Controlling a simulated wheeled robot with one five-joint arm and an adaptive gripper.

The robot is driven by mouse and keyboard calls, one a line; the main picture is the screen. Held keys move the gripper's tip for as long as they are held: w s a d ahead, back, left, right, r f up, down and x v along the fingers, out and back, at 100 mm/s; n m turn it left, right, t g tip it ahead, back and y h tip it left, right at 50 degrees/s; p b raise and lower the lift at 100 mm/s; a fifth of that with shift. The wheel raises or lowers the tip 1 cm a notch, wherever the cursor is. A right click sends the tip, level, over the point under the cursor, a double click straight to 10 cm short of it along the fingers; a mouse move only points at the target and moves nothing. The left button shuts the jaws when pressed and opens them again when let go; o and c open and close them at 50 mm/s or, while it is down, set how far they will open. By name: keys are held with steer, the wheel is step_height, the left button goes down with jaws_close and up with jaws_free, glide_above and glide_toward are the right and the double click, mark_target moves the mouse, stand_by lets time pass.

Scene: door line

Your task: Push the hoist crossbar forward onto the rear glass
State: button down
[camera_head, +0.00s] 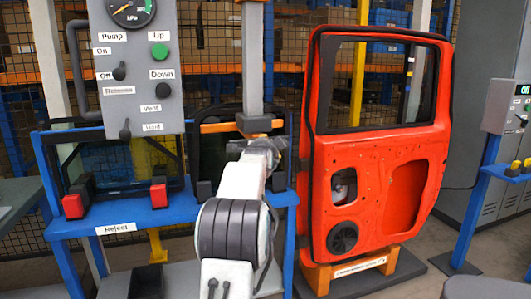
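A grey vertical hoist post (253,60) comes down in the middle of the head view to a dark block. An orange-and-dark crosspiece (215,127), which looks like the crossbar, runs sideways at the block's height. My arm reaches up from the bottom centre, and my gripper (266,150) is just below the block. Its fingers are hidden or too small, so I cannot tell whether they touch the crosspiece. Behind it, a dark-framed glass pane (224,155) stands in a blue rack, partly hidden by my arm. I cannot tell whether this is the rear glass.
A grey control box (138,65) with gauge and knobs hangs at left. The blue rack labelled Reject (165,218) has red-tipped clamps. An orange-red door (375,180) with an empty window opening stands at right on an orange stand (350,270). A blue post holds another box (507,108).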

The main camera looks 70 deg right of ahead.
steer(key=shift+r, duration=0.3)
steer(key=c, duration=1.4)
jaws_free()
steer(key=o, duration=0.5)
steer(key=shift+f, duration=0.15)
steer(key=v, duration=1.2)
